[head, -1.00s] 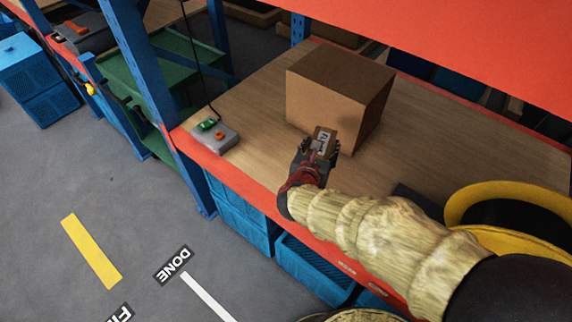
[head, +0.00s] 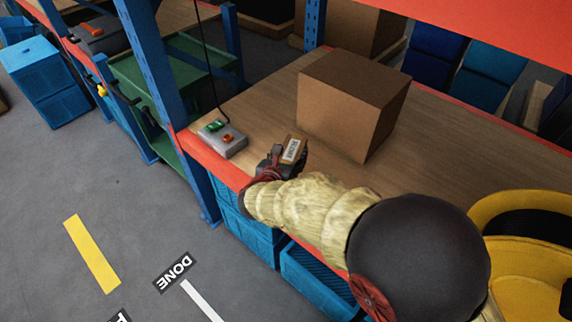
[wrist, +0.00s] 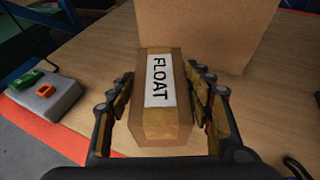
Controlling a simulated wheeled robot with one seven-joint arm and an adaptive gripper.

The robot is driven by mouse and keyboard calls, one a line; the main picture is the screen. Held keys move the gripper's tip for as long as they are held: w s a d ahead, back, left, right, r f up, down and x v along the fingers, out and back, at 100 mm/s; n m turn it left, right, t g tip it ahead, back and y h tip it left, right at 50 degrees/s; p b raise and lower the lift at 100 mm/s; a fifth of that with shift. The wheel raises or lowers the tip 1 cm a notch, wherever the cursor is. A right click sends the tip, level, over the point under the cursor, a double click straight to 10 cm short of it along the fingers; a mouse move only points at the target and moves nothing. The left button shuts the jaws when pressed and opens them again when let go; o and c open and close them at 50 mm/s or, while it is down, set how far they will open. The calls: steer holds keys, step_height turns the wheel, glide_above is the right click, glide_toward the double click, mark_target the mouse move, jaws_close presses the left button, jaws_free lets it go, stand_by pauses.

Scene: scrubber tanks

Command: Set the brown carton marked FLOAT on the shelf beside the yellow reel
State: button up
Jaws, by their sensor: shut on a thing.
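The small brown carton (wrist: 160,108) has a white label reading FLOAT in the wrist view. My gripper (wrist: 162,105) is shut on it, with a finger along each side. In the head view the carton (head: 291,150) is in my gripper (head: 285,158), over the front part of the wooden shelf (head: 440,155). I cannot tell whether its underside touches the shelf. The yellow reel (head: 520,235) is at the lower right of the head view, partly hidden by my arm and cut by the frame edge.
A large brown box (head: 350,100) stands on the shelf just behind the carton. A grey control box (head: 224,140) with green and orange buttons sits at the shelf's left end. A blue post (head: 165,90) rises at the left. Bare shelf lies right of the large box.

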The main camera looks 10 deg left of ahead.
steer(key=w+f, duration=0.1)
steer(key=w+a+f+b, duration=0.1)
steer(key=f, duration=0.1)
steer(key=w+a+f, duration=0.1)
steer(key=f, duration=0.1)
steer(key=shift+w+f+b, duration=0.1)
steer(key=shift+w+b, duration=0.15)
steer(key=shift+b, duration=0.05)
steer(key=shift+f+b, duration=0.65)
steer(key=shift+f, duration=0.7)
steer(key=shift+f, duration=0.15)
steer(key=o, duration=1.3)
steer(key=shift+s, duration=0.1)
steer(key=shift+o, duration=0.4)
steer(key=shift+r, duration=0.25)
steer(key=p+v, duration=0.3)
steer(key=v, duration=0.9)
steer(key=shift+f, duration=0.15)
